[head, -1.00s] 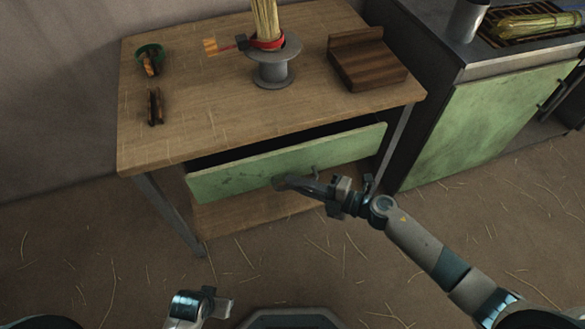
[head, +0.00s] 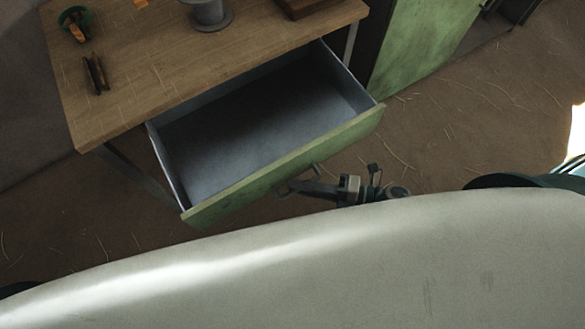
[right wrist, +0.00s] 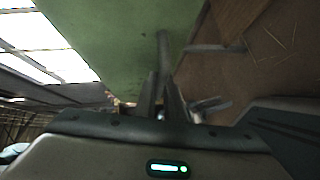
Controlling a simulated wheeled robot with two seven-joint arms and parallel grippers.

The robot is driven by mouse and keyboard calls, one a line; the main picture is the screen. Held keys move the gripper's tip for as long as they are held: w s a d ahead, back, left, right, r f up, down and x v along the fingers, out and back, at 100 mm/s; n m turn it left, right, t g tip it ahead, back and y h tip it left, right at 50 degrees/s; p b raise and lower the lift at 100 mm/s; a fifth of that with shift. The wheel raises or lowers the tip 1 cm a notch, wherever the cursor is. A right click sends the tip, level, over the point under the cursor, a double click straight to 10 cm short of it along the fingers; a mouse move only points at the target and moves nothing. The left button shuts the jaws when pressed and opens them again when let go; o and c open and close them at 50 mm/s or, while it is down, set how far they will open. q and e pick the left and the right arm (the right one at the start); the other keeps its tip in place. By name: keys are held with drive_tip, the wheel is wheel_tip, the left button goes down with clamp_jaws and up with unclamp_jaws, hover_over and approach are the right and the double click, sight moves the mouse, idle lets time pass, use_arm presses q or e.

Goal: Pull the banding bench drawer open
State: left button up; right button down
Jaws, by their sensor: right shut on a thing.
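The banding bench drawer (head: 262,110) stands well out from under the wooden bench top (head: 200,60) in the head view. Its grey inside looks empty and its green front (head: 225,202) faces me. My right gripper (head: 290,187) is at the front and is shut on the drawer handle (head: 316,170). In the right wrist view the fingers (right wrist: 166,92) close around the handle bar (right wrist: 163,50) against the green front (right wrist: 110,35). My left gripper is not in view.
A grey spool (head: 208,12), a green cup (head: 74,20) and dark tools (head: 96,74) are on the bench top. A green cabinet (head: 420,45) stands to the right. A large pale part of my own body hides the lower head view.

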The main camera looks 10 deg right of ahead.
drive_tip(key=shift+s+d, duration=0.1)
drive_tip(key=c, duration=1.9)
unclamp_jaws()
drive_tip(key=shift+o, duration=0.2)
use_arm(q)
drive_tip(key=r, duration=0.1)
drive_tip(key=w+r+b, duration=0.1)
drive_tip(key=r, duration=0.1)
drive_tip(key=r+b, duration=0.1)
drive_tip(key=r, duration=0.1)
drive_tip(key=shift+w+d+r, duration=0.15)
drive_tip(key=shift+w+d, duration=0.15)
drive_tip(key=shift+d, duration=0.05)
use_arm(e)
drive_tip(key=v, duration=1.7)
drive_tip(key=shift+s, duration=0.15)
drive_tip(key=shift+d, duration=0.15)
